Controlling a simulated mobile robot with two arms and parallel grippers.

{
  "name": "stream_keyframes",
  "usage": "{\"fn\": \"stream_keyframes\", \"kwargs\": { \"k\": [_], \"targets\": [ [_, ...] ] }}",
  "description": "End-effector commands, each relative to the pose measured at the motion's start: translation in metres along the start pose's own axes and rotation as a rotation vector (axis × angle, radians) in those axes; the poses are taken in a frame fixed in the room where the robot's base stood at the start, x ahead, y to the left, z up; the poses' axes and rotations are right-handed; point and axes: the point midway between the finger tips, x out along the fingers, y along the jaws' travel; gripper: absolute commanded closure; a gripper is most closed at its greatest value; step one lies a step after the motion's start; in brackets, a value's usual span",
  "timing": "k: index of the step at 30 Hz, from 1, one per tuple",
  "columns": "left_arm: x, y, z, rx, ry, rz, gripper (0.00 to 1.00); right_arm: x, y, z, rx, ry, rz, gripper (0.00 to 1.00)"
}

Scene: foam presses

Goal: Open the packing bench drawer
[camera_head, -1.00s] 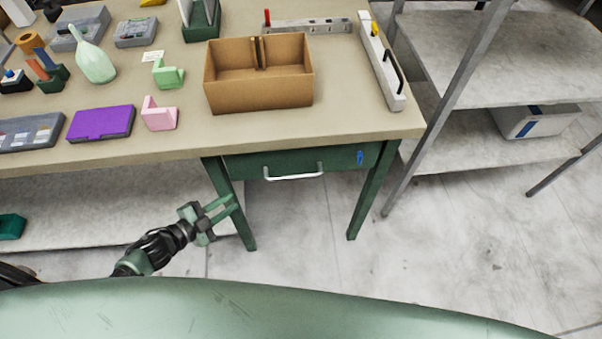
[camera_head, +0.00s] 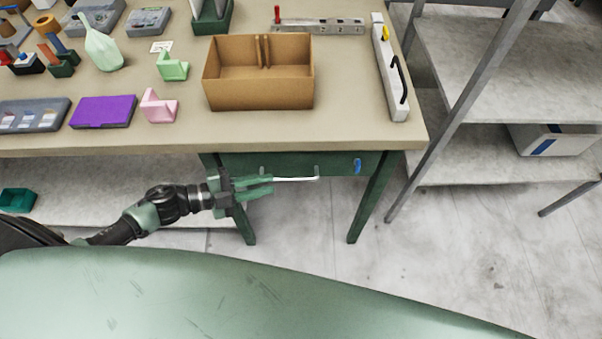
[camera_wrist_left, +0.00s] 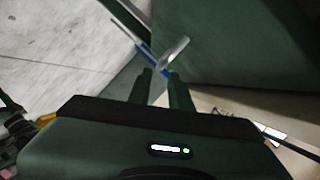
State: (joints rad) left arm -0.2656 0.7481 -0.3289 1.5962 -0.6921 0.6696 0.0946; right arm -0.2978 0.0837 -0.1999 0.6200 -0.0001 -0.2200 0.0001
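The packing bench drawer (camera_head: 338,163) is a dark green front under the beige bench top, and it looks shut. Its pale bar handle (camera_head: 300,179) sticks out from the front, and its left end is hidden behind my gripper. My left gripper (camera_head: 272,185) is open, with its two green fingers pointing right at the handle's left part. In the left wrist view, the gap between the fingertips (camera_wrist_left: 161,75) faces the pale handle (camera_wrist_left: 174,54). I cannot tell whether the fingers touch it. My right gripper is out of view.
A blue tag (camera_head: 357,166) is on the drawer's right side. Green bench legs (camera_head: 372,200) stand either side of the drawer. An open cardboard box (camera_head: 258,95) sits on the bench top above. A grey shelf rack (camera_head: 470,150) stands at right. The floor below the drawer is clear.

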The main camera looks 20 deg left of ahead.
Motion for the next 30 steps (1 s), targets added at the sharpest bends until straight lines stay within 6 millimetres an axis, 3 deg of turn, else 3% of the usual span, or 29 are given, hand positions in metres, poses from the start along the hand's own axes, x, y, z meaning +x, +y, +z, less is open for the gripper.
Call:
{"fn": "stream_keyframes", "kwargs": {
  "k": [7, 15, 26, 27, 29, 30],
  "targets": [
    [0.031, -0.003, -0.001, 0.0, 0.001, -0.004, 0.8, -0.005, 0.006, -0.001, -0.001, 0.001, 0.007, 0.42],
    [0.069, -0.001, 0.0, -0.001, -0.001, -0.003, 0.8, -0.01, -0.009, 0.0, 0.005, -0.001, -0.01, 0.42],
    [0.077, 0.0, 0.0, 0.0, -0.001, 0.0, 0.8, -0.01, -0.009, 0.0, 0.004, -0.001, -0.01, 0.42],
    [0.077, 0.0, 0.0, 0.0, -0.001, -0.001, 0.83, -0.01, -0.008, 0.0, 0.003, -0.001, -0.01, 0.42],
    [0.077, 0.0, 0.0, 0.0, -0.001, -0.001, 1.0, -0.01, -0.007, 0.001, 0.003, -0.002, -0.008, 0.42],
    [0.077, 0.0, 0.0, 0.0, -0.001, -0.001, 1.0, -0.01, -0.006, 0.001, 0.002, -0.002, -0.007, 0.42]
  ]
}}
